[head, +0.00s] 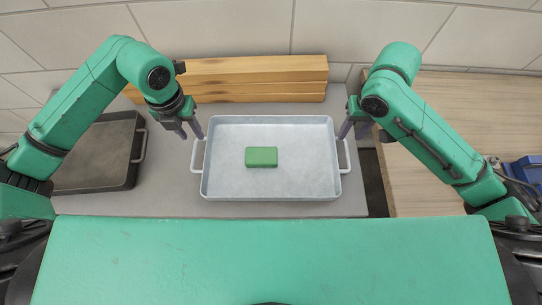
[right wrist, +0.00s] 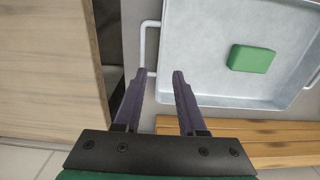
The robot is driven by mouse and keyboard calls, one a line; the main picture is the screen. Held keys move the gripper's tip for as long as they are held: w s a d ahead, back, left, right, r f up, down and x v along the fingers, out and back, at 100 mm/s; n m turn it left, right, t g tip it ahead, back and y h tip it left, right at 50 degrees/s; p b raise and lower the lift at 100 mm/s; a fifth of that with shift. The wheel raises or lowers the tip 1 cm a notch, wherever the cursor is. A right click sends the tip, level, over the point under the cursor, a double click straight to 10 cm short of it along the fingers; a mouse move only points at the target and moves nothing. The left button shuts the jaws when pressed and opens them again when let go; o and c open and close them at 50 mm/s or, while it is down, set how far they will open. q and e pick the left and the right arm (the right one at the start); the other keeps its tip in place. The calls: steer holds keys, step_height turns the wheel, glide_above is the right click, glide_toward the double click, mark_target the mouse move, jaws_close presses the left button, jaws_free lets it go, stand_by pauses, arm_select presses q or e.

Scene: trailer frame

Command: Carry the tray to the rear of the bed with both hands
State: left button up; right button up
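A silver-grey metal tray (head: 225,185) lies flat on the grey surface, a white handle at each end. A green block (head: 261,157) sits inside it, near the middle. My left gripper (head: 191,133) is open and empty, with its fingertips near the rear end of the left handle (head: 195,157). My right gripper (head: 351,131) is open near the rear end of the right handle (head: 346,156). In the right wrist view, the fingers (right wrist: 159,74) are spread on either side of the handle's line (right wrist: 151,42). Contact with either handle cannot be told.
A dark pan (head: 97,155) stands left of the tray. Stacked wooden beams (head: 250,77) lie behind the tray. A wooden surface (head: 460,100) is at the right, beyond a dark gap (head: 374,182). A blue item (head: 526,170) sits at the far right.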

arm_select(q)
glide_above(206, 153)
steer(key=f, duration=0.5)
steer(key=shift+w+a+f, duration=0.1)
steer(key=shift+w, duration=0.1)
arm_select(e)
glide_above(336, 152)
step_height(336, 152, down, 5)
steer(key=shift+f, duration=0.1)
arm_select(q)
step_height(336, 152, down, 9)
steer(key=shift+s+f, duration=0.15)
arm_select(e)
step_height(336, 152, down, 9)
steer(key=shift+s+f, duration=0.1)
arm_select(q)
steer(key=shift+s, duration=0.1)
arm_select(e)
steer(key=shift+s, duration=0.1)
arm_select(q)
jaws_close()
arm_select(e)
jaws_close()
